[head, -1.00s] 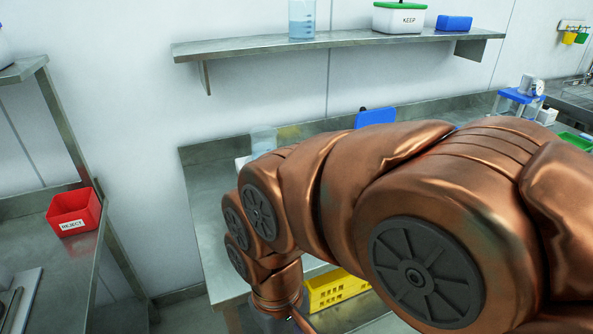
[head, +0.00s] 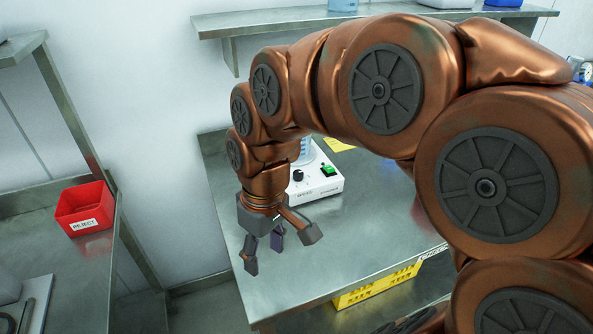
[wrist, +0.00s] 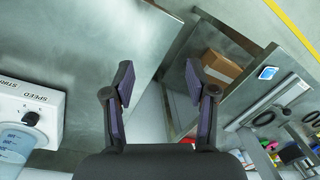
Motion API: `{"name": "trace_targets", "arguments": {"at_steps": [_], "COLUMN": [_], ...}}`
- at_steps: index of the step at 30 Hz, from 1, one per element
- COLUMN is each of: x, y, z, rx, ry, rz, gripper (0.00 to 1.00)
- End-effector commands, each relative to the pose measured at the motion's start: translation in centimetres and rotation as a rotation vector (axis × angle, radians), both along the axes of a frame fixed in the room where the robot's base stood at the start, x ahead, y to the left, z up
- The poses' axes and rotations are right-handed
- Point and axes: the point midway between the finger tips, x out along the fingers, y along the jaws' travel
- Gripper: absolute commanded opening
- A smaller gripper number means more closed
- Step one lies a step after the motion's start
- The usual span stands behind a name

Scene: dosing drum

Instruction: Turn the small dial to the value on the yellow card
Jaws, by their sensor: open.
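A white stirrer box (head: 322,186) stands on the steel bench, partly behind my arm. A small black dial (head: 298,175) is on its front, left of a green switch (head: 328,170). In the wrist view the dial (wrist: 31,118) shows at the left edge under the word SPEED; its setting is too small to read. A yellow card (head: 338,144) lies behind the box, partly hidden by my arm; its value is not legible. My gripper (head: 280,248) is open and empty, pointing down in front of the box. In the wrist view my gripper (wrist: 158,82) is apart from the dial.
A beaker (wrist: 14,145) stands at the box, mostly hidden in the head view. The steel bench (head: 300,275) is bare in front of the box. A yellow crate (head: 375,287) is below it. A red REJECT bin (head: 84,210) stands on the left bench. A shelf (head: 290,25) is above.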

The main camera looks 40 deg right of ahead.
Motion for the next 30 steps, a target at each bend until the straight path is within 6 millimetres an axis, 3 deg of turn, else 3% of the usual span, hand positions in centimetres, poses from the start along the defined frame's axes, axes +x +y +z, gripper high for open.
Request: {"name": "trace_targets", "arguments": {"at_steps": [3,11,18,24,30], "x": [3.8,11.4,16.8,19.1,19.7], "y": [-1.4,-6.4,-13.9,-21.0,-25.4], "z": [0.5,1.4,1.0,-0.1,-1.0], "rx": [0.040,0.098,0.110,0.091,0.068], "ry": [-0.053,-0.184,-0.301,-0.375,-0.410], "rz": [0.062,0.174,0.225,0.237,0.237], "gripper": [0.57,0.57,0.57,0.57,0.57]}}
